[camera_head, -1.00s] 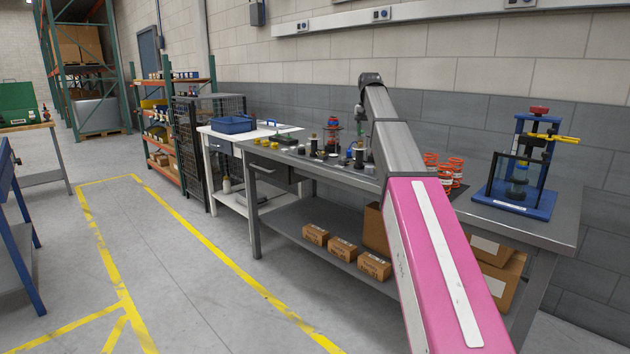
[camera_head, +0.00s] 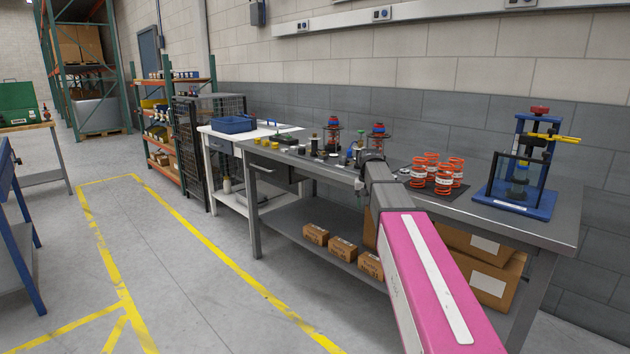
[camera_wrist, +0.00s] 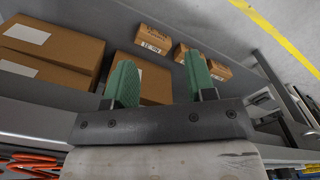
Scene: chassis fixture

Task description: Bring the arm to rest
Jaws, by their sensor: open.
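My gripper (camera_wrist: 160,84) shows in the wrist view with its two green fingers spread apart and nothing between them. Past the fingers are cardboard boxes on the bench's lower shelf. In the head view my pink and grey arm reaches from the lower right toward the front edge of the grey workbench (camera_head: 515,226). The gripper itself is hidden there behind the arm.
Orange springs (camera_head: 437,172) stand on a dark mat on the bench. A blue press fixture (camera_head: 512,196) stands at the right. Small parts and two spring assemblies (camera_head: 333,133) stand farther left. Small boxes (camera_head: 342,249) sit on the lower shelf. The floor left of the bench is clear.

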